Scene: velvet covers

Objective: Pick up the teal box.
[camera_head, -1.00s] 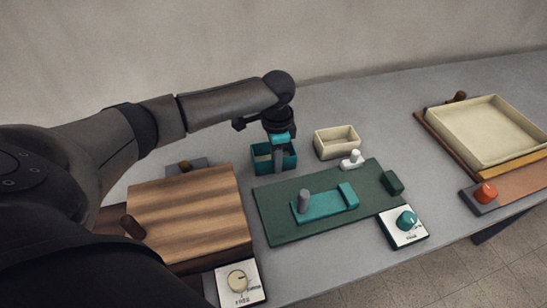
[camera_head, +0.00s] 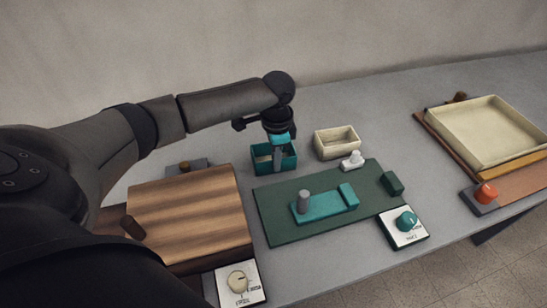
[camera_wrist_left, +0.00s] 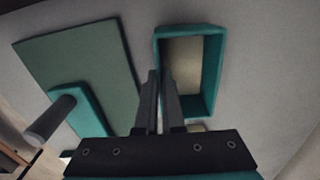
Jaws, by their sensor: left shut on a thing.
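The teal box (camera_head: 260,166) is a small open-topped box with a pale inside floor, upright on the grey table behind the green mat. Its teal rim also shows in the left wrist view (camera_wrist_left: 216,60). My left gripper (camera_head: 277,164) points down at the box from above. In the left wrist view its two dark fingers (camera_wrist_left: 160,95) are close together at the box's left wall, shut on that wall. The fingertips partly hide the wall. I cannot see any gap under the box. My right gripper is not in view.
A green mat (camera_head: 280,225) holds a teal block with a grey peg (camera_head: 303,201). A cream box (camera_head: 330,150) and a white knob (camera_head: 353,160) stand right of the teal box. A wooden board (camera_head: 190,215) lies at left, a large cream tray (camera_head: 480,155) at right.

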